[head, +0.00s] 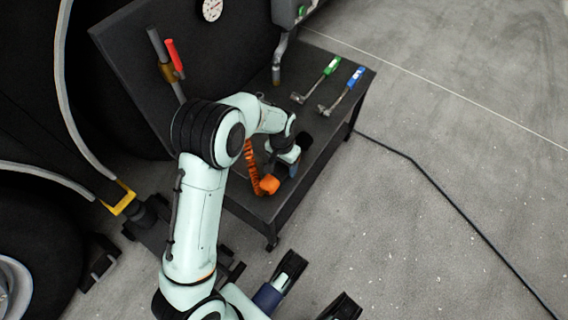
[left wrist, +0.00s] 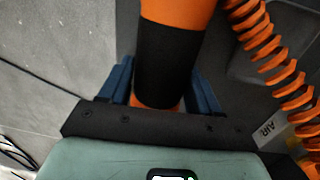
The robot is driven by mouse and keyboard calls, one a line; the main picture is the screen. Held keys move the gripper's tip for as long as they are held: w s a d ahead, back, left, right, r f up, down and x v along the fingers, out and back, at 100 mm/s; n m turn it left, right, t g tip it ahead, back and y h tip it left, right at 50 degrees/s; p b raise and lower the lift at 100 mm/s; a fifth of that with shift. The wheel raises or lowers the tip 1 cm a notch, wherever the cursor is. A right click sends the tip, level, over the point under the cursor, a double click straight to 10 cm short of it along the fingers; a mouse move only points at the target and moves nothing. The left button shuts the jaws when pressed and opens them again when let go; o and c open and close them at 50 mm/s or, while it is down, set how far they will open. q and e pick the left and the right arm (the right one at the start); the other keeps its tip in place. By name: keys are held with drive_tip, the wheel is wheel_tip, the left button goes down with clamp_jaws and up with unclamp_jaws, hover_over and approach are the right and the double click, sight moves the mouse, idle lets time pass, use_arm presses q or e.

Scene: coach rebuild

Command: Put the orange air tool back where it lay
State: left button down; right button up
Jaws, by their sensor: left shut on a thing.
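The orange air tool (head: 269,185) is at the near end of the dark bench in the head view. An orange coiled hose (head: 251,162) runs beside it. My left gripper (head: 285,170) is shut on the tool. In the left wrist view its blue fingers stand on either side of the tool's black grip band (left wrist: 170,62), with orange above and below. I cannot tell whether the tool touches the bench top. An AIR label (left wrist: 268,131) shows beside the hose in the wrist view. My right gripper (head: 317,283) is low in the head view, fingers apart and empty.
The dark bench (head: 335,112) carries a green-handled tool (head: 331,66) and a blue-handled tool (head: 355,78) toward its far right. A red-handled tool (head: 174,58) is at the upright back panel (head: 130,45). A black cable (head: 420,168) crosses the open grey floor at right.

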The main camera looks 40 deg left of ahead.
use_arm(q)
drive_tip(key=shift+w+f, duration=0.1)
drive_tip(key=shift+f, duration=0.15)
use_arm(e)
drive_tip(key=shift+f, duration=0.2)
use_arm(q)
drive_tip(key=shift+f, duration=0.1)
use_arm(e)
drive_tip(key=shift+r, duration=0.1)
idle(0.4)
use_arm(q)
drive_tip(key=shift+c, duration=0.8)
unclamp_jaws()
drive_tip(key=shift+f, duration=0.15)
drive_tip(key=shift+r, duration=0.25)
wheel_tip(320, 180, up, 13)
drive_tip(key=p, duration=0.4)
drive_tip(key=shift+a, duration=0.45)
use_arm(e)
drive_tip(key=w+a+r+t, duration=0.1)
drive_tip(key=w+r+t, duration=0.1)
drive_tip(key=w+r, duration=0.4)
drive_tip(key=shift+w+a+r, duration=0.2)
drive_tip(key=shift+r, duration=0.2)
